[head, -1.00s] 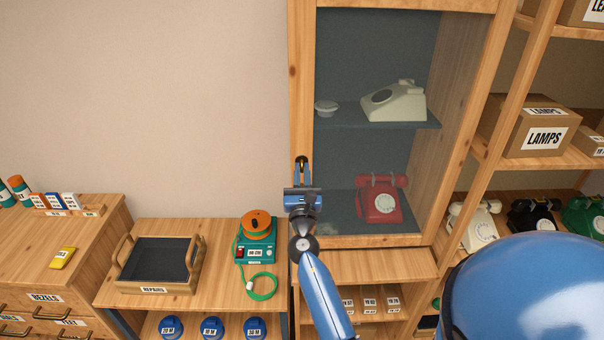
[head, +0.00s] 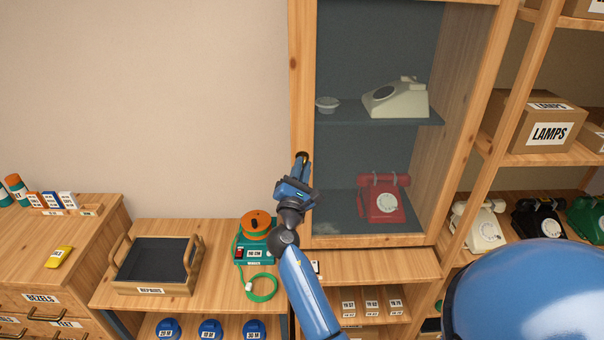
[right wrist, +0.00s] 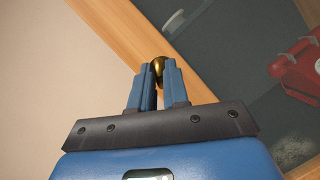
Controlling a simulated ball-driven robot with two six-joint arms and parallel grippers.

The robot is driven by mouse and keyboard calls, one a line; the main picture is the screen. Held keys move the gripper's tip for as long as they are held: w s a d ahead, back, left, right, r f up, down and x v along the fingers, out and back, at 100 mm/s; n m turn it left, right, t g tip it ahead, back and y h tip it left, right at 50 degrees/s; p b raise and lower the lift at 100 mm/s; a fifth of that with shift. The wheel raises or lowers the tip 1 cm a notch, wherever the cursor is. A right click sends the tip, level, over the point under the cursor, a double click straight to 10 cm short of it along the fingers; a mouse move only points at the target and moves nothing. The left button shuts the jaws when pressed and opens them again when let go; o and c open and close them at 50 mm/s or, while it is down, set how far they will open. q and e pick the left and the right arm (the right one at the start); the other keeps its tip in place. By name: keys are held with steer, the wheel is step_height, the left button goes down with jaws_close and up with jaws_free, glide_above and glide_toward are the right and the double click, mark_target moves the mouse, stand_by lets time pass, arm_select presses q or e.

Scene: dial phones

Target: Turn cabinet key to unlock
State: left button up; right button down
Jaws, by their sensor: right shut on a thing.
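The wooden cabinet (head: 300,55) has a glass door and stands right of the picture's middle. A brass key (right wrist: 158,66) sits at the left stile of the cabinet door. My right gripper (head: 302,160) is at that stile. In the right wrist view, my right gripper (right wrist: 158,80) is shut on the key, with the brass bow showing between and past the fingertips. The key's shaft and the lock are hidden. In the wrist view the door frame runs tilted across the picture. My left gripper is not in view.
Behind the glass are a cream phone (head: 396,98), a small dish (head: 327,104) and a red phone (head: 383,205). A green device with an orange spool (head: 257,225) and a handled tray (head: 155,290) stand left of the cabinet. Open shelves with phones are at right.

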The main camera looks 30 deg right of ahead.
steer(key=m+g, duration=0.1)
steer(key=m, duration=0.3)
steer(key=m+g+b, duration=0.1)
steer(key=m+g, duration=0.1)
steer(key=m, duration=0.2)
steer(key=m+g, duration=0.2)
steer(key=m, duration=0.2)
steer(key=shift+a+r+m+y, duration=0.15)
steer(key=shift+r+m+y, duration=0.15)
steer(key=shift+m, duration=0.1)
steer(key=c, duration=1.2)
jaws_free()
